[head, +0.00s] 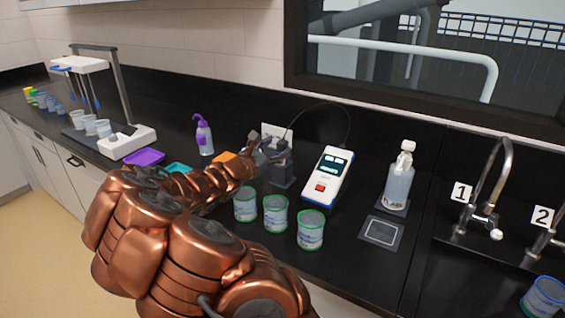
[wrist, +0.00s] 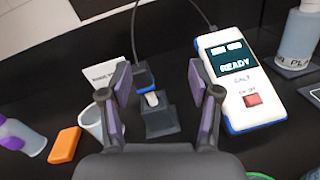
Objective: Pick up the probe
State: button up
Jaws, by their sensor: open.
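The probe (wrist: 144,77), dark with a blue band and a pale lower part, stands in a dark holder (wrist: 160,124) in the wrist view. A cable runs from its top. My gripper (wrist: 168,90) is open, with one purple-padded finger on each side of the probe and a gap to both. In the head view my gripper (head: 267,151) is at the holder (head: 284,170), and the probe is hard to make out there.
Three green-rimmed cups (head: 275,213) stand in front of the holder. A dispenser bottle (head: 398,180) and a square pad (head: 381,233) are right of the meter, then the sink taps (head: 485,190). A purple wash bottle (head: 204,137) and an orange block (wrist: 64,145) are to the left.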

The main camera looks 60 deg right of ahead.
aim_at(280, 145)
jog(key=w+f+n, duration=0.1)
jog(key=w+d+f+n+t, duration=0.1)
jog(key=w+d+f+n, duration=0.1)
jog(key=f+n, duration=0.1)
jog(key=shift+w+t, duration=0.25)
jog(key=shift+t, duration=0.15)
jog(key=shift+w+d+r+p, duration=0.1)
jog(key=shift+d+p, duration=0.65)
jog(key=shift+d, duration=0.85)
jog(key=shift+w+d+p, duration=0.1)
jog(key=shift+d+p, duration=0.6)
jog(key=shift+d, duration=1.45)
jog(key=c, duration=1.2)
